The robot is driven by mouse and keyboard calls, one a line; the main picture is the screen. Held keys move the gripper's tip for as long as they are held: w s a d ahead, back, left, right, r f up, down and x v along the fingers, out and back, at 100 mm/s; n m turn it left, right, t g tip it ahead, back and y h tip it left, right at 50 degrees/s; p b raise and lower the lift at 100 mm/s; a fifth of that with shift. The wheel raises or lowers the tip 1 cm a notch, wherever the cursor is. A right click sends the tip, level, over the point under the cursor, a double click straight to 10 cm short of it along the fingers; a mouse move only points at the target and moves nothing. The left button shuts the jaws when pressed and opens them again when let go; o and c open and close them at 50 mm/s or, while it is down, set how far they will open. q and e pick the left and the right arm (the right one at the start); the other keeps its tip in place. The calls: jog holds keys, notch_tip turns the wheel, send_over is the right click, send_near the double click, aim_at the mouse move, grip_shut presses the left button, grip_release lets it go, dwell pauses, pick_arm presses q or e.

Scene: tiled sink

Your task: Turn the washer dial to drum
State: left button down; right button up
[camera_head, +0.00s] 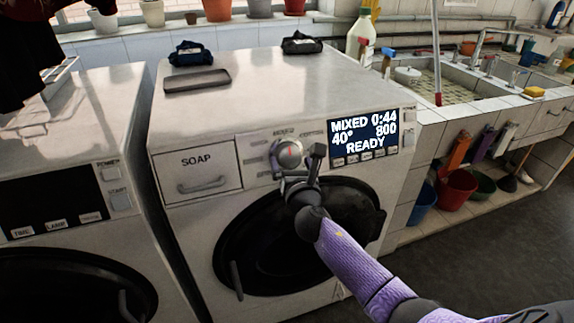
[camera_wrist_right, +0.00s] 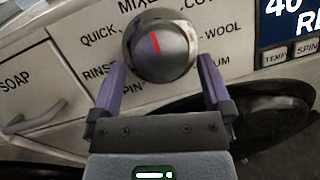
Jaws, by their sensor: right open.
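The washer dial (camera_head: 288,155) is a round metal knob with a red mark on the front panel of the white washer (camera_head: 245,95). In the right wrist view the dial (camera_wrist_right: 161,47) has its red mark pointing up, slightly left, towards the partly hidden "MIXED" label. My right gripper (camera_head: 299,165) is open in front of the dial. In the wrist view its two purple fingers (camera_wrist_right: 161,75) stand left and right of the dial's lower part; I cannot tell if they touch it. The display (camera_head: 363,135) reads MIXED, 0:44, 40°, 800, READY. The "DRUM" label is partly hidden by the right finger.
The soap drawer (camera_head: 197,172) is left of the dial, and the dark round door (camera_head: 300,235) is below it. A second washer (camera_head: 70,200) stands at left. A tiled sink (camera_head: 450,85) is at right. A phone-like object (camera_head: 197,80) lies on top of the washer.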

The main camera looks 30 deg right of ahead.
aim_at(289, 156)
jog(key=shift+x, duration=0.9)
jog(key=shift+w+d, duration=0.1)
jog(key=shift+w, duration=0.1)
jog(key=c, duration=1)
pick_arm(q)
jog(key=shift+a+f, duration=0.4)
jog(key=shift+a, duration=0.1)
pick_arm(e)
jog(key=shift+c, duration=0.2)
